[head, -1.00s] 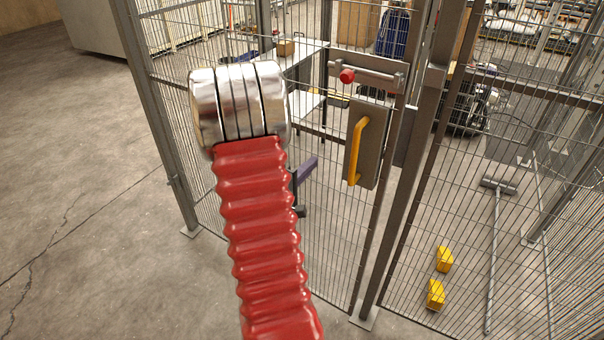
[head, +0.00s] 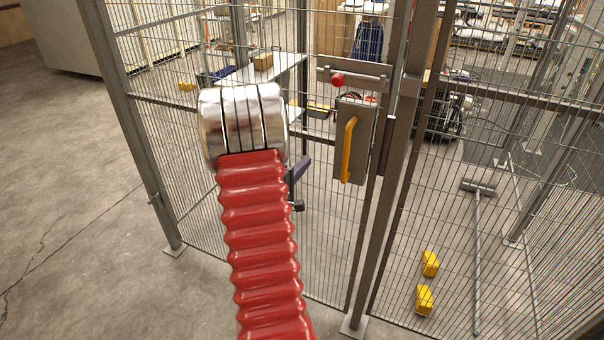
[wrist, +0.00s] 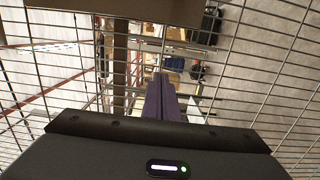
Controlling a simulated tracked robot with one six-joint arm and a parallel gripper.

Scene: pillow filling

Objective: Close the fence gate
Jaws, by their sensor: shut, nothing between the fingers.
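The fence gate is a wire mesh panel (head: 325,235) in a grey frame, standing upright beside the grey post (head: 385,200). Its free edge is close along the post; I cannot tell whether it touches. It carries a grey plate with a yellow handle (head: 348,150), and above that a bolt with a red knob (head: 338,80). I cannot tell whether the bolt is engaged. My purple-fingered gripper (head: 302,172) is shut and empty, left of the handle and in front of the mesh, partly hidden by my red arm. In the wrist view the fingers (wrist: 164,98) point towards the mesh.
Fixed mesh fence runs to the right of the post, with yellow blocks (head: 425,300) and a long-handled tool (head: 478,250) on the floor behind it. A table with a cardboard box (head: 263,62) stands behind the fence. Open concrete floor (head: 70,230) lies at the left.

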